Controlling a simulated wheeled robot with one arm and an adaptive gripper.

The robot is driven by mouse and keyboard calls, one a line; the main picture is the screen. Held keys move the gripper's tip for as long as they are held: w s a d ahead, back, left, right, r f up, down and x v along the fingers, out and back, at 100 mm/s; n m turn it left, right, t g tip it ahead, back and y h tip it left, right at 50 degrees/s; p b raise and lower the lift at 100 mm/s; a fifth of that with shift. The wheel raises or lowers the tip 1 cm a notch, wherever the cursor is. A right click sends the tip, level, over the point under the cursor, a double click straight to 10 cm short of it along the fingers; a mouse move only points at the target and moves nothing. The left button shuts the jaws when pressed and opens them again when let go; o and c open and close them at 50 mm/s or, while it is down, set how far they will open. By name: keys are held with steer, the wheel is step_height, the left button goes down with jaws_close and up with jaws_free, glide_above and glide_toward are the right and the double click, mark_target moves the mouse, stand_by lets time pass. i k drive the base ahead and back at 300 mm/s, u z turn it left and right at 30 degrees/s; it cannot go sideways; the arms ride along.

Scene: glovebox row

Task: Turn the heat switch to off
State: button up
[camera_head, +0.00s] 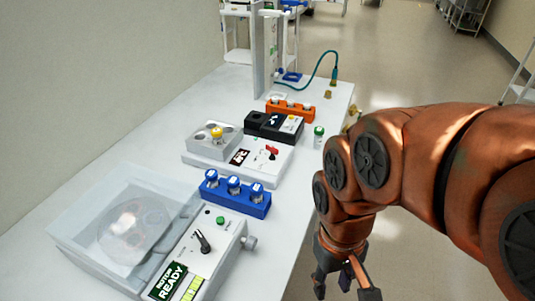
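A red switch (271,152) sits on top of a white device (258,168) in the middle of the bench. The device has a small dark display (239,157) with white characters and a grey block (203,148) with round wells. A yellow-capped vial (217,135) stands in the block. I cannot read any label by the red switch. My gripper (345,287) hangs low at the bottom of the view, to the right of the bench's front edge and well apart from the switch. Its fingers are spread and hold nothing visible; the tips are near the picture's lower edge.
A centrifuge-like device (221,244) with a black knob, a green button and a "ROTOR READY" display stands nearer. A blue rack (235,197), a black box (273,126), an orange rack (291,109) and a green-capped vial (318,137) surround the white device. Floor is free at right.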

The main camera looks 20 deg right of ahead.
mark_target(273, 150)
steer(key=u, duration=2.45)
steer(key=k, duration=1)
steer(key=z, duration=1.1)
steer(key=i, duration=0.5)
